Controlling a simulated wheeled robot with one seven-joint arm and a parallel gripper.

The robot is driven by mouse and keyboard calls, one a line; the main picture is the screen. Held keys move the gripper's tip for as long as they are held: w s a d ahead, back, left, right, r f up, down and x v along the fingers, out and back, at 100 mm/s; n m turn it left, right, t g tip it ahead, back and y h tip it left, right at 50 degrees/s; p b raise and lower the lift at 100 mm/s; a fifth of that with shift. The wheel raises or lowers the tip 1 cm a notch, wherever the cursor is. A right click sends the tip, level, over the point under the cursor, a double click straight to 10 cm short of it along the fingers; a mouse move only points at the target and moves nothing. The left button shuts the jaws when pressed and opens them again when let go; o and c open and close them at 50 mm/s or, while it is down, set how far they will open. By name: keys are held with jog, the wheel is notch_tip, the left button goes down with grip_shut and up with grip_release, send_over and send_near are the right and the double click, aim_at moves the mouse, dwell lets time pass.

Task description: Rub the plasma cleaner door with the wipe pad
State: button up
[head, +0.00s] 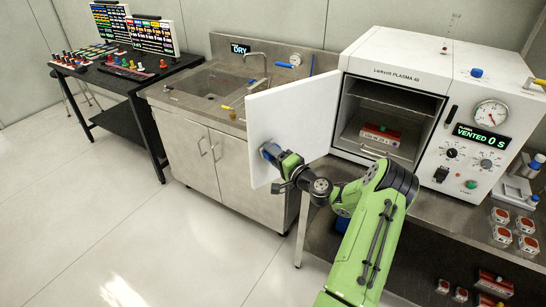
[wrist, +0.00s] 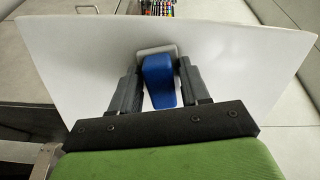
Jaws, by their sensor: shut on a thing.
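The plasma cleaner (head: 394,63) stands on the bench at the right, and its white door (head: 292,112) hangs wide open to the left. My gripper (head: 279,160) is at the lower left part of the door's face. In the wrist view my gripper (wrist: 160,92) is shut on the blue handle of the wipe pad (wrist: 160,82). The pad's pale head is against or very close to the door (wrist: 235,60), which fills most of that view; exact contact cannot be told.
A red-and-white box (head: 380,134) lies inside the open chamber. A steel sink unit (head: 215,125) stands behind the door, and a black table (head: 120,75) with small coloured items is at the far left. The floor (head: 110,230) at the left is clear.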

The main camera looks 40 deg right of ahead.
jog(key=shift+d+b, duration=0.3)
jog(key=shift+d, duration=1.4)
jog(key=shift+a+b, duration=0.6)
jog(key=shift+a, duration=1.45)
jog(key=shift+s+f, duration=0.1)
jog(key=shift+s, duration=0.05)
jog(key=s+b, duration=0.2)
jog(key=s, duration=0.4)
